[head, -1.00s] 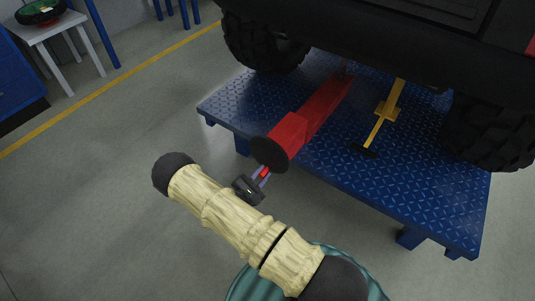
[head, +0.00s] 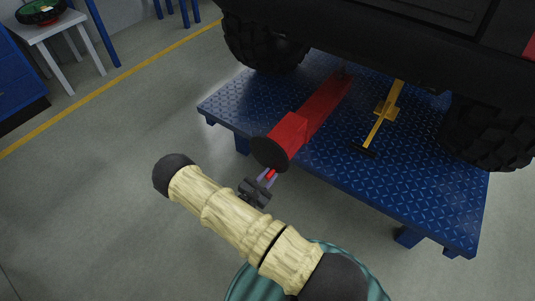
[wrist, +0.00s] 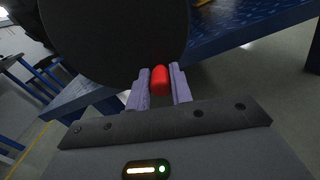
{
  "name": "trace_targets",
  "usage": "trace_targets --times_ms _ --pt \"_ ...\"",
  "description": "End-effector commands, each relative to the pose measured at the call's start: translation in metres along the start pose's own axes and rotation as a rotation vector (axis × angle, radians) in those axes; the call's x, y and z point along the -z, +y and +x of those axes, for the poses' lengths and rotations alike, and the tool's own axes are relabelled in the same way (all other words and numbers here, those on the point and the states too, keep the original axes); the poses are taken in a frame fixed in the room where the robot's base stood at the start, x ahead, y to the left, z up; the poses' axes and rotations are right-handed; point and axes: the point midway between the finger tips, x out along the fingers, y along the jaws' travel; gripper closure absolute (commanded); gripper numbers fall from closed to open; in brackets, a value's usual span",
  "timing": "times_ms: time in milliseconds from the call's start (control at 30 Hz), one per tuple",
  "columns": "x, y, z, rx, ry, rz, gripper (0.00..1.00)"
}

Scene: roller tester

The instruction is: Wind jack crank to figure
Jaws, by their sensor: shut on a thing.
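The red jack (head: 322,104) lies along the blue platform, under the vehicle. Its near end carries a round black disc (head: 269,154), which also fills the upper part of the wrist view (wrist: 115,35). A small red crank handle (wrist: 160,80) stands at the disc's lower edge. My gripper (head: 267,176) is just below the disc, and its pale purple fingers (wrist: 159,84) are shut on the red handle, one on each side. The handle shows only as a small red spot in the head view. No figure or scale can be read in either view.
The blue platform (head: 400,190) stands on short legs, with its edge close beside the disc. A yellow stand (head: 385,110) is right of the jack. Large tyres (head: 262,45) flank them. Open floor (head: 95,190) lies to the left.

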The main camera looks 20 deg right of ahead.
Motion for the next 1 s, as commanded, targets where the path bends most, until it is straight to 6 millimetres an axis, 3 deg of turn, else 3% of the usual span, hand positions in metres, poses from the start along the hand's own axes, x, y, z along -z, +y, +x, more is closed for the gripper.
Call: trace_targets --times_ms 500,1000 --pt "-0.022 -0.019 0.001 0.003 -0.004 -0.405 1.00" --pt "-0.019 -0.029 0.009 0.019 -0.001 -0.445 1.00"
